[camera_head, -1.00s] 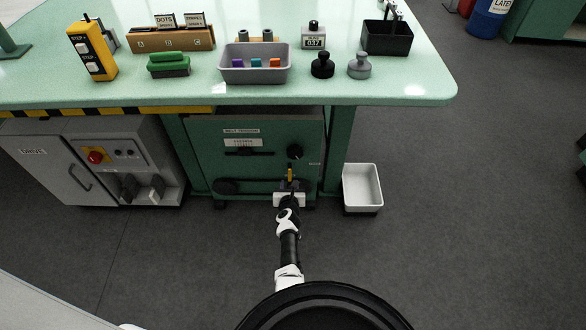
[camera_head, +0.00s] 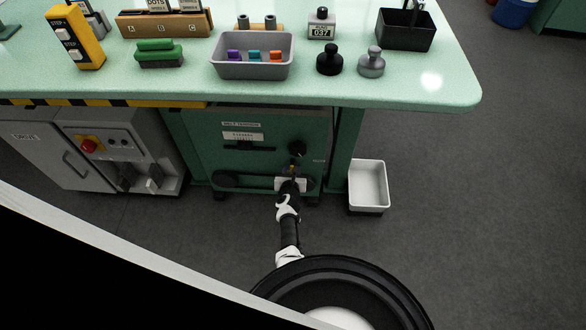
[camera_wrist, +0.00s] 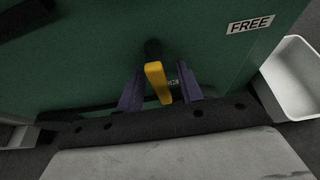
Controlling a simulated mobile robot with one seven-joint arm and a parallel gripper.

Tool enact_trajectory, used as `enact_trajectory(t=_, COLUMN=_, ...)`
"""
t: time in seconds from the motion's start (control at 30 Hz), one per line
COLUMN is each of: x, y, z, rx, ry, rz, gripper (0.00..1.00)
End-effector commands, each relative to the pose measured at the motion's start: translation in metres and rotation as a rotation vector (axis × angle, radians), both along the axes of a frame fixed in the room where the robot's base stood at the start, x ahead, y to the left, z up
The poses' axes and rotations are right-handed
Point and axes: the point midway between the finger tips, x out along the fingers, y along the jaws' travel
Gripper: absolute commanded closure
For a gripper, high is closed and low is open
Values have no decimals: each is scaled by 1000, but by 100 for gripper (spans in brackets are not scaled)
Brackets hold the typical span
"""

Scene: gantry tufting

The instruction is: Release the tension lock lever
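The tension lock lever is a yellow bar on the green belt tension cabinet (camera_head: 200,150). In the wrist view the lever (camera_wrist: 157,80) points toward me, its upper end at a dark pivot. My gripper (camera_wrist: 162,92) has one dark finger on each side of the lever, with a narrow gap showing on both sides, so it looks open around it. In the head view my gripper (camera_head: 291,180) is at the cabinet's lower right and covers most of the lever (camera_head: 292,168). A "FREE" label (camera_wrist: 250,24) is on the panel to the lever's upper right.
A white bin (camera_head: 368,185) stands on the floor right of the cabinet. The green tabletop (camera_head: 440,85) overhangs above. A grey control cabinet (camera_head: 40,155) with a red button is at left.

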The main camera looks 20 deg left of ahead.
Motion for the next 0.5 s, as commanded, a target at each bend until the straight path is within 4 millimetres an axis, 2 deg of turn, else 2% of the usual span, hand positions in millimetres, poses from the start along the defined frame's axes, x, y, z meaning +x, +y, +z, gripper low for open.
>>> enact_trajectory(t=0.13, x=0, y=0, z=0, rx=0, ry=0, rz=0, gripper=64)
enact_trajectory(t=0.4, x=0, y=0, z=0, rx=0, ry=0, rz=0, gripper=99)
enact_trajectory(t=0.5, x=0, y=0, z=0, rx=0, ry=0, rz=0, gripper=100)
